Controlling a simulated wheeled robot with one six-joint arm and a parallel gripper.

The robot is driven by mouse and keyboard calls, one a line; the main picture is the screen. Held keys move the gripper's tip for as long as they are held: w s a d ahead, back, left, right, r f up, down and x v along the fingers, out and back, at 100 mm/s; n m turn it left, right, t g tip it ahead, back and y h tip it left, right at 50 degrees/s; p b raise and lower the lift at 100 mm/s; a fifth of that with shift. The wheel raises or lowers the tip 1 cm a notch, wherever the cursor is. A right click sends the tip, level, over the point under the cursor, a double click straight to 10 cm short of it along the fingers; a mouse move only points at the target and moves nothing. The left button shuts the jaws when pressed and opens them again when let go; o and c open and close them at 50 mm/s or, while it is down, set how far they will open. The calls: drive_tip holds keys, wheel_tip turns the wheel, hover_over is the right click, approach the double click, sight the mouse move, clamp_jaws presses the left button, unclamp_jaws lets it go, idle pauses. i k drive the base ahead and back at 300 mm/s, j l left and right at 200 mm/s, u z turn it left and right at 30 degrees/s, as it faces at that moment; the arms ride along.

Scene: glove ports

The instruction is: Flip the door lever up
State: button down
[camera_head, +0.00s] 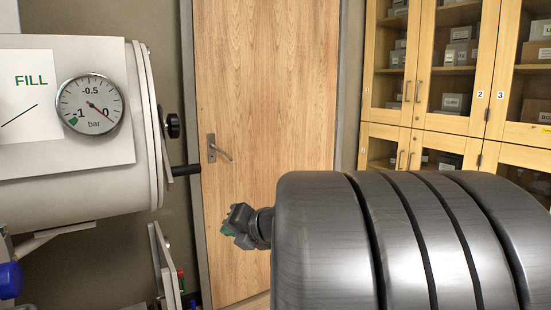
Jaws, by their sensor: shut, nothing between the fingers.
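A wooden door (264,90) stands at the back. Its metal lever handle (221,152) points right and slopes slightly down from an upright plate. A black-gripped bar (186,170) sticks out level to the right from the round end door (152,120) of the white chamber. I cannot tell which of the two is the task's door lever. My gripper (235,228), small, dark and partly green, is shut and empty. In the picture it is below and right of both levers, touching neither. My arm hides the lower right of the door.
The white chamber (80,180) with a pressure gauge (90,104) fills the left side. A black knob (173,125) sits on its end. A grey plate (164,265) stands below it. Wooden glass-front cabinets (468,125) stand at the right. My large arm link blocks the lower right.

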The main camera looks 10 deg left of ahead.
sight(211, 146)
drive_tip(key=i+l+u, duration=0.1)
drive_tip(key=i+l, duration=0.75)
drive_tip(key=l, duration=0.15)
drive_tip(key=i+j+u, duration=0.1)
drive_tip(key=i+j, duration=0.35)
drive_tip(key=i+j+u, duration=0.1)
drive_tip(key=i+j, duration=0.3)
drive_tip(key=i, duration=0.15)
drive_tip(key=i+j+u, duration=0.1)
drive_tip(key=i+j, duration=0.25)
drive_tip(key=i, duration=0.2)
